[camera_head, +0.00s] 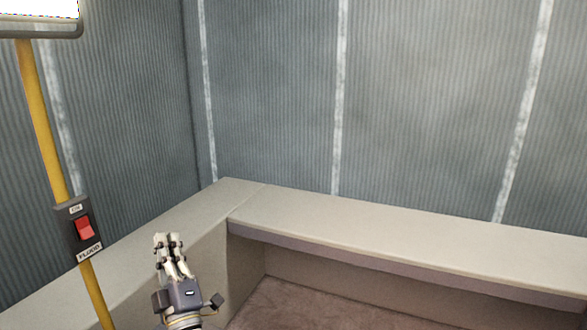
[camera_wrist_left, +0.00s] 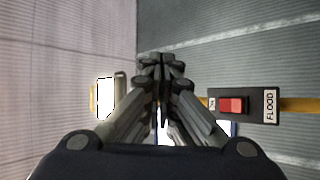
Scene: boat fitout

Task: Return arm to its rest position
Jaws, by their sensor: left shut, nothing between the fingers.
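My left gripper (camera_head: 167,240) is at the lower left of the head view, in front of the pale bench, with its fingers pointing up. Its fingers are shut with nothing between them. In the left wrist view the shut fingertips (camera_wrist_left: 162,62) are at the centre. The gripper is to the right of the yellow pole and its switch box and apart from them. My right gripper is in neither view.
A red FLOOD switch (camera_head: 84,229) sits on a yellow pole (camera_head: 41,120) below a bright lamp (camera_head: 38,14). The switch also shows in the wrist view (camera_wrist_left: 232,105). A pale bench (camera_head: 400,228) runs along grey ribbed walls (camera_head: 270,90). Brown floor (camera_head: 300,308) shows below.

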